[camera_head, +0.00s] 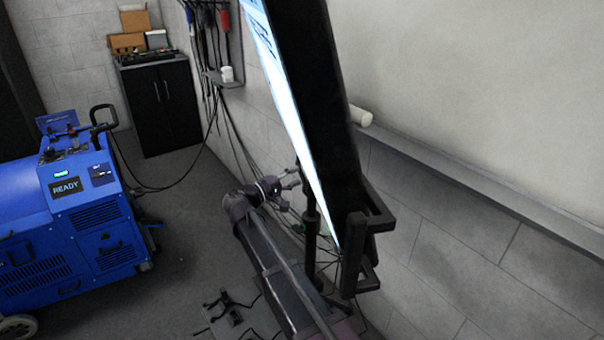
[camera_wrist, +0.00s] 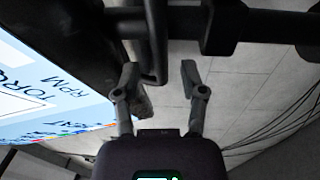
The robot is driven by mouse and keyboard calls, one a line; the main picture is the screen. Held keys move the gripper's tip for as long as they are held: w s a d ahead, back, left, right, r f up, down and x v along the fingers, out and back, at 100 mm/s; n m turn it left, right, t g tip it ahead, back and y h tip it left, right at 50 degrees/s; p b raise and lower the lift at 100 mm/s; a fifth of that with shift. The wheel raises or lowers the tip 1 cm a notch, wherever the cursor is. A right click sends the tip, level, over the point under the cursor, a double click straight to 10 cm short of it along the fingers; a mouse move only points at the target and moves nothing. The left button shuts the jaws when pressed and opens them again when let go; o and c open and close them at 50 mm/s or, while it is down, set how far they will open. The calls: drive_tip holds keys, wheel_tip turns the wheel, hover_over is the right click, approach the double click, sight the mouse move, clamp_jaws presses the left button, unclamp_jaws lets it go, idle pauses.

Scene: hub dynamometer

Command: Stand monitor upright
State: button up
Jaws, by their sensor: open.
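The monitor (camera_head: 322,100) is a large black slab seen nearly edge-on in the head view, with its lit screen facing left. It is tilted, its top leaning left. In the wrist view its screen (camera_wrist: 40,95) shows at the left with "TORQUE" and "RPM"-like lettering, partly cut off. A black bracket (camera_head: 372,225) sits at its lower back. My gripper (camera_head: 292,184) is open, left of the monitor's lower part. In the wrist view my gripper (camera_wrist: 160,78) has a dark bar (camera_wrist: 154,45) in front of and between its fingertips; I cannot tell whether they touch it.
A blue dynamometer unit (camera_head: 65,225) marked "READY" stands at the left. A black cabinet (camera_head: 162,105) with boxes stands at the back. A grey ledge (camera_head: 480,185) runs along the right wall, with a white roll (camera_head: 360,115).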

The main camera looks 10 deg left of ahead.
drive_tip(key=shift+x, duration=1.3)
drive_tip(key=shift+c, duration=0.2)
clamp_jaws()
